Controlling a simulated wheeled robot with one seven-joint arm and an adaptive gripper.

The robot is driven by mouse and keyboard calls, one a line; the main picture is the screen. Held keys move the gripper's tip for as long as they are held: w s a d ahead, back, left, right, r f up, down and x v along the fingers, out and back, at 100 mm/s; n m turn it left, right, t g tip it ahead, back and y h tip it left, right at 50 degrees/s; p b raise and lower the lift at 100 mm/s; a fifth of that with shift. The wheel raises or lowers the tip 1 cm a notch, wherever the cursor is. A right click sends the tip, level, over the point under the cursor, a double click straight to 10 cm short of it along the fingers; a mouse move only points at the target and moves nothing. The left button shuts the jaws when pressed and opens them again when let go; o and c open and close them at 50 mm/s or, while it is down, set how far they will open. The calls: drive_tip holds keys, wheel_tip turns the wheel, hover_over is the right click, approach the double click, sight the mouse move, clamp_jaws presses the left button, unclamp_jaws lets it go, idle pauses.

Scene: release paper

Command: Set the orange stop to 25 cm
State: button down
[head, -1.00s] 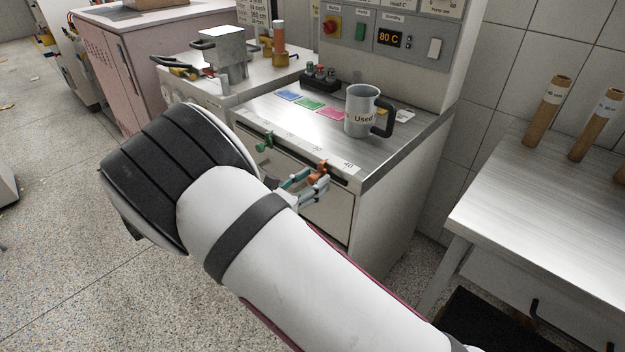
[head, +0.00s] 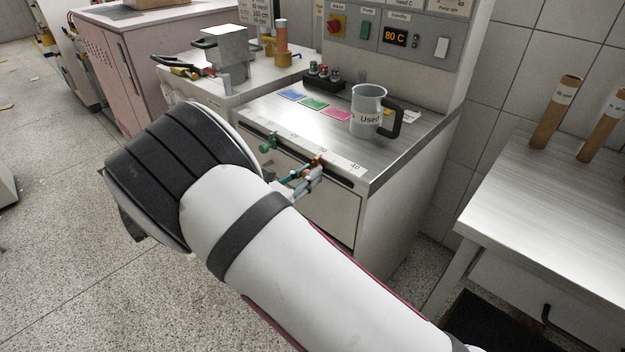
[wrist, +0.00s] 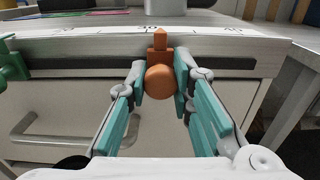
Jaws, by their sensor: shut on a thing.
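The orange stop (wrist: 160,78) sits on the dark slot (wrist: 90,64) at the front edge of the steel bench, its pointer up towards the white scale (wrist: 200,31). In the wrist view the pointer is just right of a mark that seems to read 30, well left of the 40. My gripper (wrist: 161,82) is shut on the stop, teal fingers either side of its round knob. In the head view the orange stop (head: 319,160) shows above my gripper (head: 306,178), partly hidden by the fingers.
A green stop (head: 267,145) stands further left on the same slot. A grey "Used" mug (head: 367,112) stands on the bench top. A drawer front with a handle (wrist: 75,135) lies below the slot. A table with cardboard tubes (head: 554,112) is at the right.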

drive_tip(key=w+a+b, duration=0.1)
drive_tip(key=a, duration=0.1)
drive_tip(key=w+a+b, duration=0.1)
drive_tip(key=w+a, duration=0.1)
drive_tip(key=shift+w+a+f, duration=0.15)
drive_tip(key=shift+w, duration=0.05)
drive_tip(key=shift+w+a+b, duration=0.25)
drive_tip(key=shift+a+b, duration=0.15)
drive_tip(key=c, duration=1.4)
unclamp_jaws()
drive_tip(key=shift+s+a, duration=0.1)
drive_tip(key=v, duration=1.1)
drive_tip(key=shift+s+a, duration=0.25)
drive_tip(key=shift+s, duration=0.05)
